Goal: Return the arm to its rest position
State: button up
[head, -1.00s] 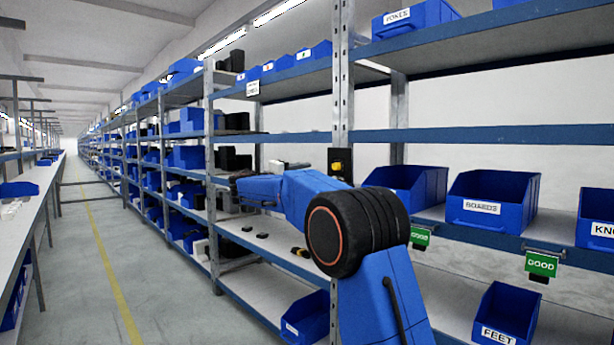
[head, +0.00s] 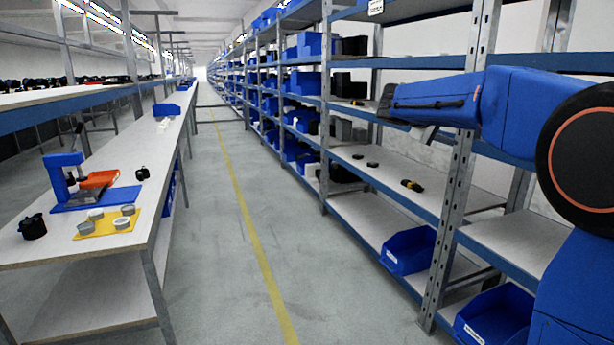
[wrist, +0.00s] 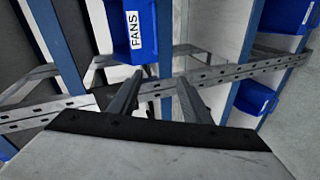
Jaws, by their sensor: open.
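My blue arm (head: 505,105) reaches in from the right side of the head view, beside the shelving, with its black joint at the right edge. My gripper (wrist: 158,88) shows in the wrist view with its two grey fingers apart and nothing between them. In the head view its end is small and partly hidden by the arm. Beyond the fingers in the wrist view are grey perforated shelf posts and a blue bin labelled FANS (wrist: 133,28). I cannot tell how far the fingers are from them.
A long shelf row runs down the right, with blue bins such as this one (head: 408,250) low down. A workbench (head: 60,248) on the left holds a blue fixture (head: 64,172) and a yellow plate (head: 100,229). The aisle floor (head: 215,270) between is clear.

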jog(key=s+a+f+m+y, duration=0.1)
jog(key=s+a+f+y, duration=0.3)
jog(key=s+f, duration=0.6)
jog(key=s+a+f+g+y, duration=0.1)
jog(key=s+a+f+y, duration=0.3)
jog(key=s+f, duration=0.6)
jog(key=s+a+f+m+y, duration=0.1)
jog(key=s+a+f+y, duration=0.4)
jog(key=s, duration=2.1)
notch_tip(320, 180, down, 6)
jog(key=shift+s+a+f+m+g, duration=0.15)
jog(key=shift+a+m+g, duration=0.15)
jog(key=shift+a, duration=0.45)
